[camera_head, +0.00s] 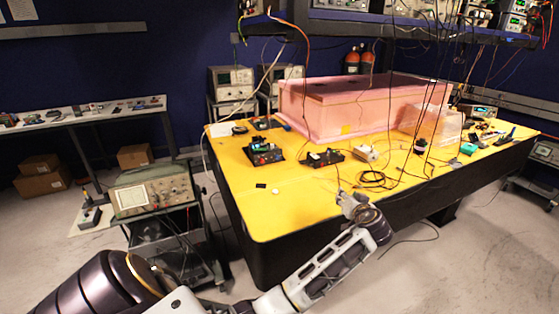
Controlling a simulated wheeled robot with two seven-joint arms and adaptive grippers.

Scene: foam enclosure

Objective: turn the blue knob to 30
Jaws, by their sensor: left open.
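A small black unit with coloured parts (264,153) stands on the yellow table top (280,215) near its left side. A second low black unit (322,159) is just right of it. Both are too small to read any scale, and I cannot make out for certain which part is the blue knob or where it points. My left arm reaches in from the lower left. Its gripper (347,195) is open and empty over the near edge of the table, in front of both units and apart from them. My right gripper is not in view.
A pink foam enclosure (318,110) fills the back of the table. An oscilloscope (150,194) on a cart stands to the left. The table's front left is mostly clear.

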